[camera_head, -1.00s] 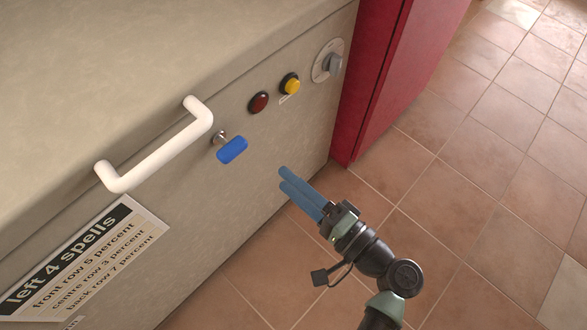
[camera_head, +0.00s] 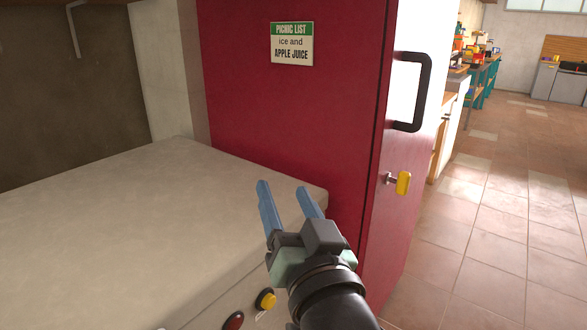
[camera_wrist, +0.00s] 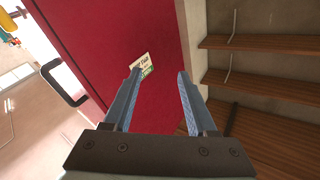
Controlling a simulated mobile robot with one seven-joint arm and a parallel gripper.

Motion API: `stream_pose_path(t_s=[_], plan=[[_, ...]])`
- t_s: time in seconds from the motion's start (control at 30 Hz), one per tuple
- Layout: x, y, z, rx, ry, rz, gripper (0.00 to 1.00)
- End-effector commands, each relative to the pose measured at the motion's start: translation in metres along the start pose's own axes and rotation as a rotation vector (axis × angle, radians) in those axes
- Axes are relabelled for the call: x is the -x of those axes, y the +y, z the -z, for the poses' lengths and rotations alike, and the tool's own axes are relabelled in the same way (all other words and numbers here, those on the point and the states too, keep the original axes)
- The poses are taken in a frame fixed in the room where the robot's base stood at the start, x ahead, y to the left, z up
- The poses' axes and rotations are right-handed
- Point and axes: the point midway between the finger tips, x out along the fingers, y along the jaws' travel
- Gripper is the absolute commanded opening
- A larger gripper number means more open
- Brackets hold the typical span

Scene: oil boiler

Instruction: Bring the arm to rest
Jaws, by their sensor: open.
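My gripper (camera_head: 290,205) is raised in front of the red cabinet, above the right end of the beige boiler top (camera_head: 110,225). Its two blue fingers are apart with nothing between them. The wrist view also shows the open gripper (camera_wrist: 158,85), with the red cabinet side behind the fingers. The arm reaches up from the bottom of the head view and hides part of the boiler front.
The red cabinet (camera_head: 290,115) stands close beyond my gripper. It bears a sign (camera_head: 292,44), a black handle (camera_head: 412,92) and a yellow key-like knob (camera_head: 403,183). Brown shelves (camera_wrist: 265,90) show in the wrist view. Open tiled floor (camera_head: 490,240) lies right.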

Motion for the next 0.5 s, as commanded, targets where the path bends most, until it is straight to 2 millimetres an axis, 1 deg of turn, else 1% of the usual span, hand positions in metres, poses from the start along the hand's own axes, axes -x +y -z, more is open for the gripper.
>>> stream_pose_path(t_s=[0.03,0.07,0.1,0.17,0.2,0.27,0.3,0.37,0.4,0.43,0.5], plan=[[0.004,-0.015,0.036,0.073,0.094,-0.008,0.57],[0.007,-0.022,0.055,0.113,0.147,-0.018,0.57],[0.013,-0.033,0.08,0.162,0.218,-0.029,0.57],[0.026,-0.049,0.116,0.232,0.325,-0.048,0.57],[0.037,-0.06,0.139,0.276,0.399,-0.06,0.57],[0.056,-0.077,0.171,0.335,0.508,-0.078,0.57],[0.071,-0.088,0.192,0.372,0.583,-0.091,0.57],[0.096,-0.106,0.22,0.424,0.696,-0.112,0.57],[0.114,-0.117,0.238,0.455,0.772,-0.127,0.57],[0.107,-0.12,0.255,0.451,0.752,-0.13,0.57],[0.101,-0.126,0.276,0.448,0.741,-0.131,0.57]])
